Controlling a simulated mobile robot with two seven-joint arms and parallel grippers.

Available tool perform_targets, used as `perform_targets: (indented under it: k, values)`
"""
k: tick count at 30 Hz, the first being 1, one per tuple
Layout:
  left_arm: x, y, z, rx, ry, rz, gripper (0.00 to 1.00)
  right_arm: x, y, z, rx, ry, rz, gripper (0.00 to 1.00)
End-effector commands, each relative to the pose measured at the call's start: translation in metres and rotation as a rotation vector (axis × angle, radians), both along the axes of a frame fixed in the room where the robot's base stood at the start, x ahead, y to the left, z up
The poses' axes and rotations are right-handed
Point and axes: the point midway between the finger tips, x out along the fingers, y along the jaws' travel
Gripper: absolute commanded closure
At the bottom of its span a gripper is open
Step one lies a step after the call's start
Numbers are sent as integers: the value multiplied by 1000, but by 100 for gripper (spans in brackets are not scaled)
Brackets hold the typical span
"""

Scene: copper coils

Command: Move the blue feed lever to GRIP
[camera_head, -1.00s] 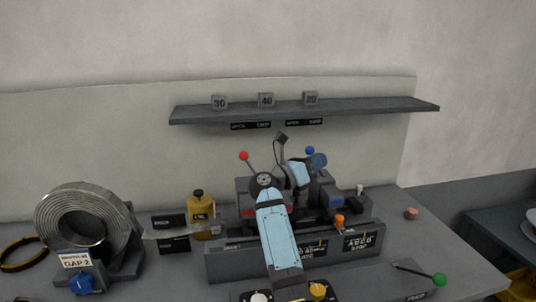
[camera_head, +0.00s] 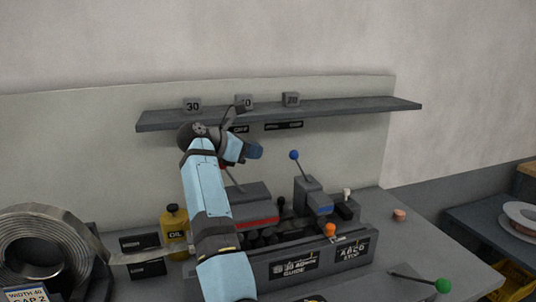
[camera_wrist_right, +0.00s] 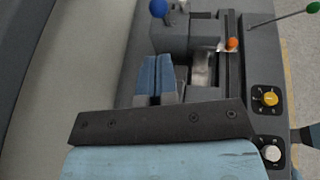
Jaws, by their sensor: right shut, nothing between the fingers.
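The blue feed lever (camera_head: 294,155) has a blue ball knob on a thin rod. It leans up and left from a grey housing with a blue stripe (camera_head: 318,208). Its knob also shows at the top of the right wrist view (camera_wrist_right: 158,8). My right gripper (camera_head: 258,151) is shut and empty, left of the knob and apart from it in the head view. In the right wrist view its closed blue fingers (camera_wrist_right: 157,62) point towards the machine, below the knob. No GRIP mark is legible. My left gripper is not in view.
A red-striped housing (camera_head: 252,203) stands left of the blue one, partly behind my arm. An orange knob (camera_head: 330,230) and a green-knobbed lever (camera_head: 442,285) are in front. A yellow oil bottle (camera_head: 174,230) and metal coil (camera_head: 35,250) stand left. A shelf (camera_head: 350,110) runs behind.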

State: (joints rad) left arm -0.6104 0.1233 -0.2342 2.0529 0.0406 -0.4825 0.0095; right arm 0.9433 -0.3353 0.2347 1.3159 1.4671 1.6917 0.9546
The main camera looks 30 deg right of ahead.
Motion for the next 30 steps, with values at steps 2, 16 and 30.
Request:
perform_targets:
  k: [2,16,30]
  values:
    - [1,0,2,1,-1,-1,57,-1,-12,-4,-3,3,-3,100]
    - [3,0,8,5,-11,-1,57,-4,-80,-31,-3,2,-1,100]
    - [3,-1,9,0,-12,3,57,-4,-85,-33,-1,1,-1,100]
